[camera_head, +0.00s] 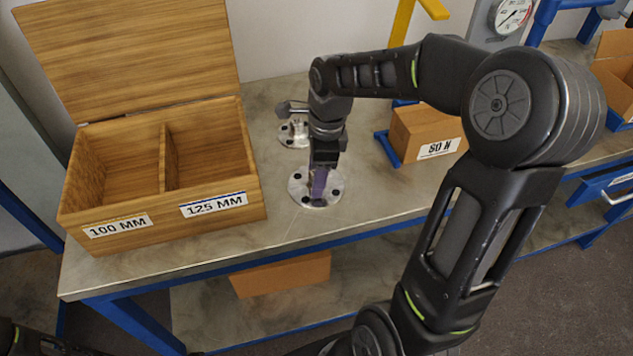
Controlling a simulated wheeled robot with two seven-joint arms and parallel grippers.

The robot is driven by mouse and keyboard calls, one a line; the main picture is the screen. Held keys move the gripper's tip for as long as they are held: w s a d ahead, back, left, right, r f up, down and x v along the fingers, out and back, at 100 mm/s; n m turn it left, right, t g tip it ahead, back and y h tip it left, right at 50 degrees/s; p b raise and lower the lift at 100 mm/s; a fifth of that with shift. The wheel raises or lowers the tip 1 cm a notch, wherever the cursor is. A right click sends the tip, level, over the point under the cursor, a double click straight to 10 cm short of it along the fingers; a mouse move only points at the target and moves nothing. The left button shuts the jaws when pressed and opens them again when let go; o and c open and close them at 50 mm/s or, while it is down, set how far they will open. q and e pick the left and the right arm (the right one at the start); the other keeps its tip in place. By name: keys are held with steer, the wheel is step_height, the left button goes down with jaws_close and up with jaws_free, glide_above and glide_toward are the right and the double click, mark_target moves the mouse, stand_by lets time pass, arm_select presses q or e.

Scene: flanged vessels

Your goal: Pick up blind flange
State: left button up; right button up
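A round metal blind flange (303,193) with dark bolt holes lies flat on the workbench, right of the wooden box. My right gripper (318,192) points down over its middle. The gripper and wrist hide the flange's centre, so I cannot tell whether the fingers are closed on it. A second, smaller-looking metal flange (289,136) with a handle-like part on top sits behind it, partly hidden by my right wrist. My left gripper is out of view; only a dark bit of my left arm shows at the bottom left corner.
An open wooden box (255,199) with two empty compartments, labelled 100 MM and 125 MM, stands on the left of the bench (215,250). A cardboard box (402,136) in a blue holder stands to the right. Another box (282,275) lies on the lower shelf.

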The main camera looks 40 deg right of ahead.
steer(key=shift+c, duration=0.2)
jaws_close()
stand_by(0.6)
stand_by(0.5)
steer(key=shift+r, duration=0.1)
